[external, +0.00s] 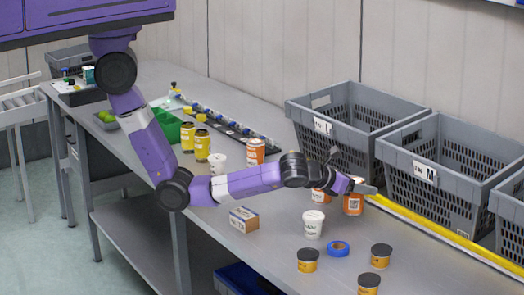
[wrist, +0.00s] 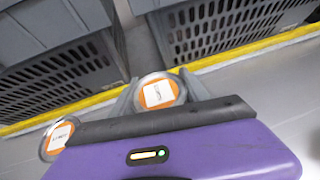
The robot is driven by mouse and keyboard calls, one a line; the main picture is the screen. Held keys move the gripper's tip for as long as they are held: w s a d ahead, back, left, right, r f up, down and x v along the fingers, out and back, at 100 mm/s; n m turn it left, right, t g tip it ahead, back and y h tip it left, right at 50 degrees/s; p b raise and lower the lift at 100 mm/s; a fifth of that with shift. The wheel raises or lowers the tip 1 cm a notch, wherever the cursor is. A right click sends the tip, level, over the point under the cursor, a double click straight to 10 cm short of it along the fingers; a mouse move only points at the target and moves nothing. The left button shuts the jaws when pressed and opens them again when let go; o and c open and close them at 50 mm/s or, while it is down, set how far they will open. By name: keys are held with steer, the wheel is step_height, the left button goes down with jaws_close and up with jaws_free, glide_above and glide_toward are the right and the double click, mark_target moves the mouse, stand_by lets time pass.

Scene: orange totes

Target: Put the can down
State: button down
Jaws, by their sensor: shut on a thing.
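My gripper (external: 358,187) is shut on an orange can (external: 353,205) with a white label, over the right part of the grey table (external: 275,225). The can is upright and at or just above the table top; I cannot tell if it touches. In the wrist view the round top of this can (wrist: 160,92) sits between the two fingers of my gripper (wrist: 158,97). A second can (wrist: 58,137) stands apart to the left in the wrist view; in the external view a similar orange can (external: 320,196) is partly hidden behind my arm.
Grey crates (external: 345,115) (external: 445,165) stand behind a yellow strip (external: 440,231). In front are a white tub (external: 313,224), blue tape (external: 339,248), a small box (external: 243,219) and several dark-lidded orange cups (external: 307,261). Yellow jars (external: 202,145) and another orange can (external: 255,151) stand further left.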

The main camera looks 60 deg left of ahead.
steer(key=shift+f, duration=0.95)
steer(key=shift+f, duration=0.15)
steer(key=c, duration=0.6)
jaws_free()
steer(key=shift+o, duration=0.2)
steer(key=v, duration=1.2)
